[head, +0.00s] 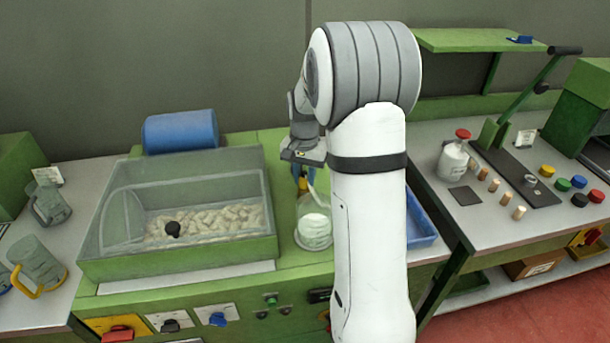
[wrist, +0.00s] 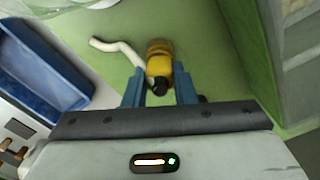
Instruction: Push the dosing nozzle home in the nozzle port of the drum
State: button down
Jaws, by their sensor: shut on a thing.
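The dosing nozzle (wrist: 158,62), a yellow piece with a dark end and a white curved tube, sits between the blue fingers of my gripper (wrist: 159,88) in the wrist view. In the head view my gripper (head: 303,183) points down with a bit of yellow between its fingers. It is just right of the drum (head: 190,252), a green box with a clear cover and pale corks inside. The nozzle is outside the drum. I cannot make out the nozzle port; the drum's green side (wrist: 235,50) shows at right in the wrist view.
A glass jar with white contents (head: 313,228) stands under my gripper. A blue tray (head: 420,222) lies right of my arm and shows at left in the wrist view (wrist: 45,70). A blue cylinder (head: 180,131) is behind the drum.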

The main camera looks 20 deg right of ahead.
jog(key=shift+f, duration=0.3)
jog(key=c, duration=1.1)
grip_release()
notch_tip(320, 180, up, 8)
jog(key=shift+f+b, duration=0.1)
jog(key=shift+b, duration=0.4)
jog(key=s+a+n+t, duration=0.1)
jog(key=s+a+n, duration=0.3)
jog(key=s, duration=0.8)
jog(key=s+a+r+n+t, duration=0.1)
jog(key=s+a+n, duration=0.3)
jog(key=s, duration=0.9)
jog(key=a+t, duration=0.1)
jog(key=a, duration=0.2)
jog(key=shift+r, duration=0.25)
